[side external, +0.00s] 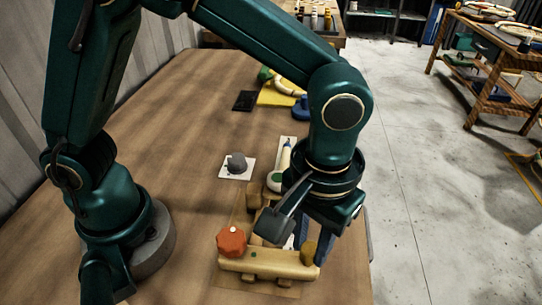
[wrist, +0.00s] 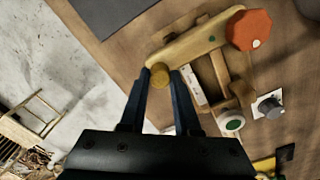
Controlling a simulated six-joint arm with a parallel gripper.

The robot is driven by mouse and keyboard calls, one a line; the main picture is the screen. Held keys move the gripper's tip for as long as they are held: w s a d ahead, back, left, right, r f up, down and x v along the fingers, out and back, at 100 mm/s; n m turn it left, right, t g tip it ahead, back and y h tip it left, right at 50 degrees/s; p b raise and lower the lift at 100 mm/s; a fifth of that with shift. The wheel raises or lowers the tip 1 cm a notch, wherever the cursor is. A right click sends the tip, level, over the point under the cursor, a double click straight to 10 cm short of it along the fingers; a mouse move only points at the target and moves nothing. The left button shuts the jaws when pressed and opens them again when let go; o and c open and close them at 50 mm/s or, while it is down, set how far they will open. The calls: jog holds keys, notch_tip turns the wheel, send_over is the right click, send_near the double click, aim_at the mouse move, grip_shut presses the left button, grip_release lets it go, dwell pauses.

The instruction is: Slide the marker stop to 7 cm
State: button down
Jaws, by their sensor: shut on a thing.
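A pale wooden jig (side external: 262,264) lies near the table's front edge, with an orange eight-sided knob (side external: 231,241) at its left end. A round mustard-yellow knob (side external: 308,253) is at its right end; I take it as the marker stop. In the wrist view this yellow knob (wrist: 160,77) sits between the blue fingertips of my gripper (wrist: 161,72), which is shut on it. My gripper (side external: 313,246) also shows in the side view, above the jig's right end. A white strip (wrist: 191,88) lies beside the fingers, partly hidden; its marks are unreadable.
A grey knob on a white square (side external: 237,166) stands behind the jig. A green and white round piece (side external: 274,181) is near my wrist. A yellow pad (side external: 276,95), a black square (side external: 245,101) and a blue piece (side external: 301,110) lie farther back.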

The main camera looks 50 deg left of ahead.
dwell(0.3)
jog(key=shift+w+a, duration=1.05)
jog(key=shift+a, duration=0.05)
jog(key=c, duration=0.6)
grip_release()
jog(key=shift+r, duration=2.6)
